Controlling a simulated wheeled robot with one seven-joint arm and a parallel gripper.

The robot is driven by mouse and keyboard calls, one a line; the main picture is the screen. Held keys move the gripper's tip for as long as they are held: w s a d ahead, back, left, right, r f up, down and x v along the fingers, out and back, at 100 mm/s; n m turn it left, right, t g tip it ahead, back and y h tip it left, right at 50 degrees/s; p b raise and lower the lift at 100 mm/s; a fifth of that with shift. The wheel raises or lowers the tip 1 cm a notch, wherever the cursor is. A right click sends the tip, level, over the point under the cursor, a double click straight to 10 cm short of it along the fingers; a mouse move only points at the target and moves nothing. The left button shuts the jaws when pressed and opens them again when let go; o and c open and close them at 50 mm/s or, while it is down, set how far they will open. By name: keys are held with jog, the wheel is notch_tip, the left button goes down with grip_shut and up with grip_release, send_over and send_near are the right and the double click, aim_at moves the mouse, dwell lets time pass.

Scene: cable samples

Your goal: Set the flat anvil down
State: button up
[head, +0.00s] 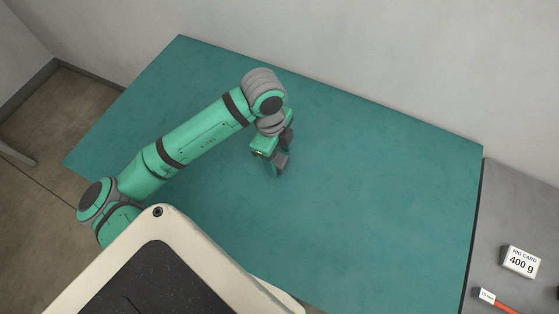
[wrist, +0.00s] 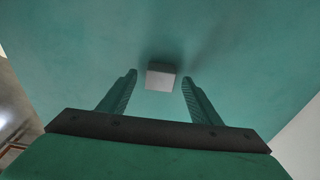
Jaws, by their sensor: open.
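A small pale grey block (wrist: 161,80), which I take to be the flat anvil, shows in the wrist view just ahead of and between my fingertips. Clear gaps show between it and both fingers, and a soft shadow lies on the teal surface beside it. My gripper (wrist: 160,75) is open, with one ribbed finger on each side of the block. In the head view my gripper (head: 276,169) points down over the middle of the teal table top (head: 370,200). I cannot make out the block for certain there, as the gripper covers that spot.
The teal top is otherwise bare, with free room on all sides of my gripper. A grey surface (head: 518,210) adjoins at the right. On it are a white block marked 400 g (head: 521,262) and an orange-red item (head: 506,307) with a white label (head: 487,295). Walls stand behind.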

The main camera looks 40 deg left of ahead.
aim_at(279, 160)
jog(key=shift+f, duration=0.7)
jog(key=shift+c, duration=0.6)
grip_shut()
jog(key=shift+r, duration=0.1)
notch_tip(279, 160, up, 18)
